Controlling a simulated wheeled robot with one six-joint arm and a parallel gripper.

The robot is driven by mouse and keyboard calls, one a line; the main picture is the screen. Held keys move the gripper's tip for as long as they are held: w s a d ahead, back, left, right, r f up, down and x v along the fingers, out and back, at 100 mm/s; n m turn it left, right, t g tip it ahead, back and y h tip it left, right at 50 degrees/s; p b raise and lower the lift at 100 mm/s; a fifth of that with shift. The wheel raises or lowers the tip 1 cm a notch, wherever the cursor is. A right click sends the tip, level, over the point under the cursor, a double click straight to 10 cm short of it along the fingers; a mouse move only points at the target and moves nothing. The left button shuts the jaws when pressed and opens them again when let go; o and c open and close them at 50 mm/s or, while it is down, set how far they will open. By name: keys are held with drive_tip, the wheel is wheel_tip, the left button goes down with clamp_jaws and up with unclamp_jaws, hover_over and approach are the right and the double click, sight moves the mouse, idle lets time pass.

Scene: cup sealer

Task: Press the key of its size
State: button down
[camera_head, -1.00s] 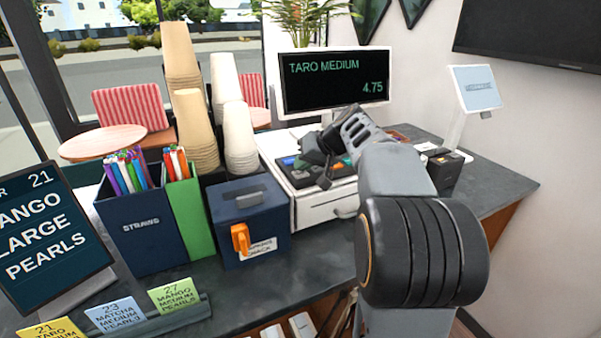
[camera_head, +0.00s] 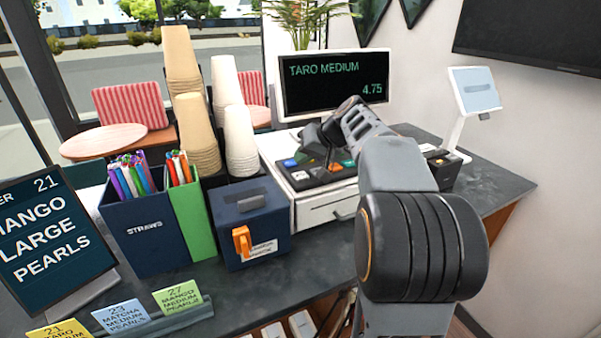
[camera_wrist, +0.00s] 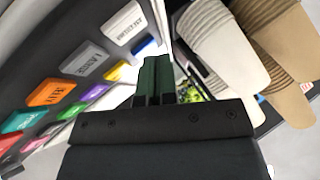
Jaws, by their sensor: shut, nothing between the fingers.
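The register keypad (camera_head: 316,178) sits on a white cash drawer (camera_head: 330,210). My gripper (camera_head: 331,160) is over the keypad, shut and empty, partly hidden by my arm in the head view. In the wrist view its closed fingers (camera_wrist: 155,75) are right of the keys. There a pale key reading MEDIUM (camera_wrist: 122,22) lies near a grey key that seems to read LARGE (camera_wrist: 85,58). Orange, green, purple and blue keys lie around them. I cannot tell whether the fingertips touch a key. The register screen (camera_head: 333,82) reads TARO MEDIUM 4.75.
An order sign (camera_head: 42,240) shows 21, MANGO LARGE PEARLS. Order cards (camera_head: 120,315) stand at the front left. A straw box (camera_head: 145,235), a blue box with an orange handle (camera_head: 252,225) and cup stacks (camera_head: 197,130) stand left of the keypad. A tilted tablet (camera_head: 475,90) stands right.

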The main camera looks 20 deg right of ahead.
sight(302, 174)
drive_tip(key=shift+r+p, duration=1.1)
drive_tip(key=shift+r, duration=0.7)
drive_tip(key=shift+f, duration=0.1)
